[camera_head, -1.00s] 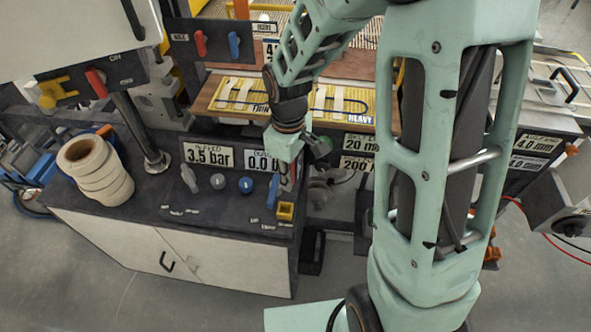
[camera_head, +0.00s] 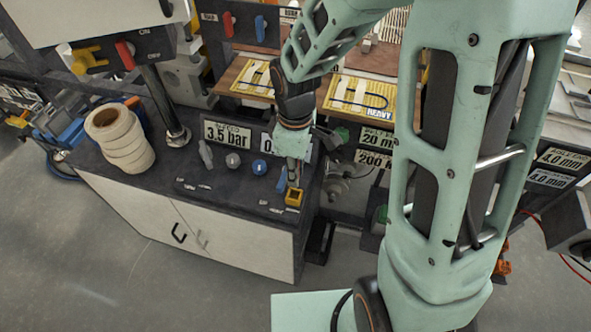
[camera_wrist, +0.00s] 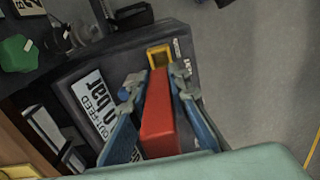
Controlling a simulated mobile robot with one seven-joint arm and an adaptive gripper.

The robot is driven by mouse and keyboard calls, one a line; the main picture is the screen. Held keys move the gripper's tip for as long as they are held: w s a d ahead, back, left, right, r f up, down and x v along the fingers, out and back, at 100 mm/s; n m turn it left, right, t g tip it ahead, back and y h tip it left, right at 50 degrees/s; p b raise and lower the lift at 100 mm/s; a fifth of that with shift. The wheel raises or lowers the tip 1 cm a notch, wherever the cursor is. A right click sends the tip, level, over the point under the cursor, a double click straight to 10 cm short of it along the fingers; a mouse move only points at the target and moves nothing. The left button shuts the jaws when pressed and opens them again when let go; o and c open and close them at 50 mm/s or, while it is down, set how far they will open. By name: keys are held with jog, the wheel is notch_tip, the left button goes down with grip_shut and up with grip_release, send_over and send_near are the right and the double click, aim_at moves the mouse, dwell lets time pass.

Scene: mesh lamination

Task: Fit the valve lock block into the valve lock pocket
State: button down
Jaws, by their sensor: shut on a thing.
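The red valve lock block (camera_wrist: 158,120) is between the two fingers of my gripper (camera_wrist: 155,88) in the wrist view, and the fingers are shut on it. The valve lock pocket is a yellow, square-rimmed socket (camera_wrist: 160,55). The block is mostly hidden there.
A dark control panel with knobs (camera_head: 232,161) and a pressure display (camera_head: 227,133) lies left of the pocket. A stack of tape rolls (camera_head: 120,140) stands at the cabinet's left. Rollers and belt signs (camera_head: 377,139) are to the right. The floor in front is clear.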

jog(key=shift+f+b, duration=2.3)
jog(key=shift+f, duration=0.6)
jog(key=shift+f+b, duration=0.4)
jog(key=shift+f, duration=0.25)
jog(key=shift+r+p, duration=0.35)
jog(key=shift+r, duration=0.05)
jog(key=shift+f+b, duration=0.4)
jog(key=shift+f, duration=0.2)
dwell(1.3)
jog(key=shift+r, duration=0.2)
jog(key=shift+r+p, duration=0.4)
jog(key=shift+p, duration=0.15)
dwell(1.4)
